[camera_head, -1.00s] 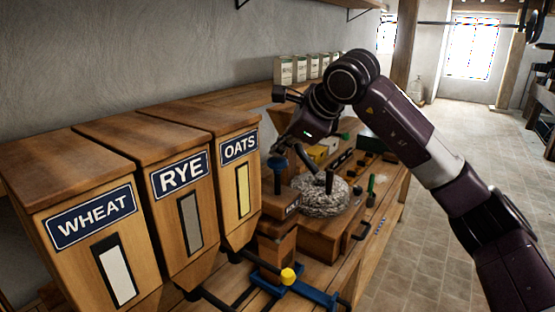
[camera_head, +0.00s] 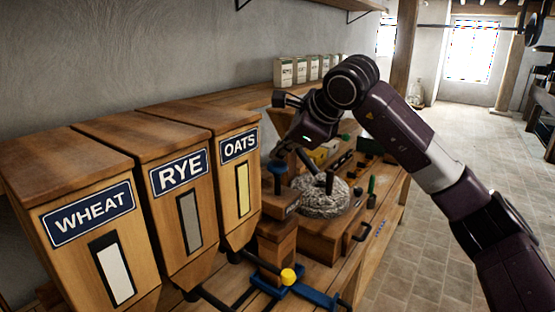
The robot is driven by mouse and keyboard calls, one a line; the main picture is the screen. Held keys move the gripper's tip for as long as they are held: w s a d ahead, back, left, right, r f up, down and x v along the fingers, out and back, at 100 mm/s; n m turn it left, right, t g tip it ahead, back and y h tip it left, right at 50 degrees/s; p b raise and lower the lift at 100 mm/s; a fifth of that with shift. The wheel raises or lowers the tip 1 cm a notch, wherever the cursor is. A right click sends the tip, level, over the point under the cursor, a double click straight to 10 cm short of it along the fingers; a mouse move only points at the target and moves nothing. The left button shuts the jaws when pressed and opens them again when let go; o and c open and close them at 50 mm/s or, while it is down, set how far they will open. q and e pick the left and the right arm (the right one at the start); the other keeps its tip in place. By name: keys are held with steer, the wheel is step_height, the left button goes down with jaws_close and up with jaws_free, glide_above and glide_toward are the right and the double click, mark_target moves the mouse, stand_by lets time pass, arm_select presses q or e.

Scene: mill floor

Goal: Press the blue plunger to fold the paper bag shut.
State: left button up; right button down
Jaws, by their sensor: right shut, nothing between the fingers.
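The blue plunger (camera_head: 277,167) has a round blue top on an upright stem, over a wooden block beside the oats bin. My right gripper (camera_head: 286,150) is just above the plunger, pointing down, with its fingers shut and empty. I cannot tell whether they touch the plunger's top. Several pale paper bags (camera_head: 284,71) stand in a row on the back ledge. No bag shows clearly under the plunger. My left gripper is not in view.
Wooden bins marked wheat (camera_head: 93,215), rye (camera_head: 180,180) and oats (camera_head: 239,150) fill the left. A round grey millstone (camera_head: 322,203) is right of the plunger. A blue clamp-like fixture (camera_head: 312,295) with a yellow knob is in front. Open floor lies right.

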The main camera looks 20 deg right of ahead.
steer(key=shift+f+b, duration=1)
steer(key=shift+f, duration=0.45)
stand_by(0.8)
steer(key=shift+r, duration=0.15)
steer(key=shift+r+p, duration=1.95)
steer(key=shift+r, duration=0.5)
steer(key=shift+r, duration=0.1)
step_height(320, 180, up, 5)
steer(key=p, duration=0.4)
